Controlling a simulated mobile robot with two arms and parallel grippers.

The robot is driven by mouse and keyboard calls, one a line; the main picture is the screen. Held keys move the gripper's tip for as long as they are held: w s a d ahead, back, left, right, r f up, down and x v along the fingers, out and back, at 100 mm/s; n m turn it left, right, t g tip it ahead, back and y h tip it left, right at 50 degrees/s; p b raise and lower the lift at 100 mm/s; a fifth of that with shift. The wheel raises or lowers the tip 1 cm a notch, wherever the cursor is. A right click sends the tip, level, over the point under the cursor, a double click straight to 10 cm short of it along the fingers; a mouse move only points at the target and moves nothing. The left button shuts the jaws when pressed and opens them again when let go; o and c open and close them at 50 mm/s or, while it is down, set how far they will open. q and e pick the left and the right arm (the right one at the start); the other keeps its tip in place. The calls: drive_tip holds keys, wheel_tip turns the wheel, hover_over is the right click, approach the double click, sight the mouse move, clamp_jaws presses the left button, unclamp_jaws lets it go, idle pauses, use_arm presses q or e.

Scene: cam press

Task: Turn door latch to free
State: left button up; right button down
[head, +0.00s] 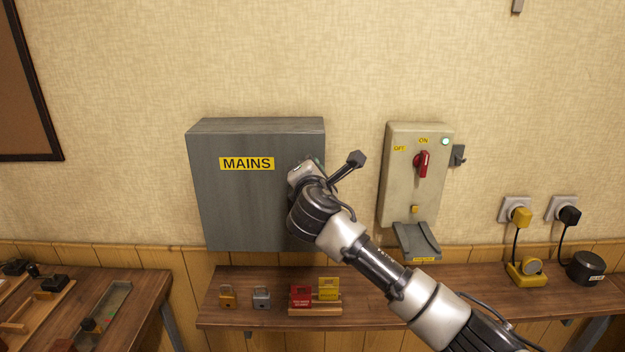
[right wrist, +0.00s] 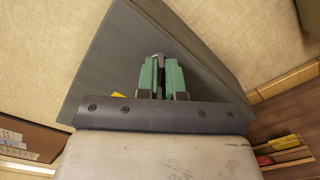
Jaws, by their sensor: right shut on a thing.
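The grey MAINS box (head: 215,205) is on the wall left of centre, its door closed as far as I can see. My right gripper (head: 313,164) is up against the right part of its front. In the right wrist view the green fingers (right wrist: 160,75) are together on a small dark piece, the door latch (right wrist: 158,55), which stands on the grey door face. The latch is mostly hidden by the fingers, and in the head view my wrist covers it. I cannot tell its angle. My left gripper is not in view.
A dark lever (head: 346,168) with a hexagonal knob sticks out right of the box, close to my wrist. A beige switch box (head: 407,178) with a red handle (head: 422,164) is further right. Padlocks (head: 261,298) and tags (head: 301,296) are on the shelf (head: 385,314) below.

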drive_tip(key=shift+f+m+b, duration=0.15)
drive_tip(key=shift+m+b, duration=1.7)
drive_tip(key=shift+m, duration=1.75)
drive_tip(key=c, duration=1.3)
unclamp_jaws()
drive_tip(key=shift+o, duration=0.2)
drive_tip(key=shift+s, duration=0.1)
drive_tip(key=s+b, duration=0.3)
drive_tip(key=s, duration=0.7)
drive_tip(key=shift+s, duration=0.35)
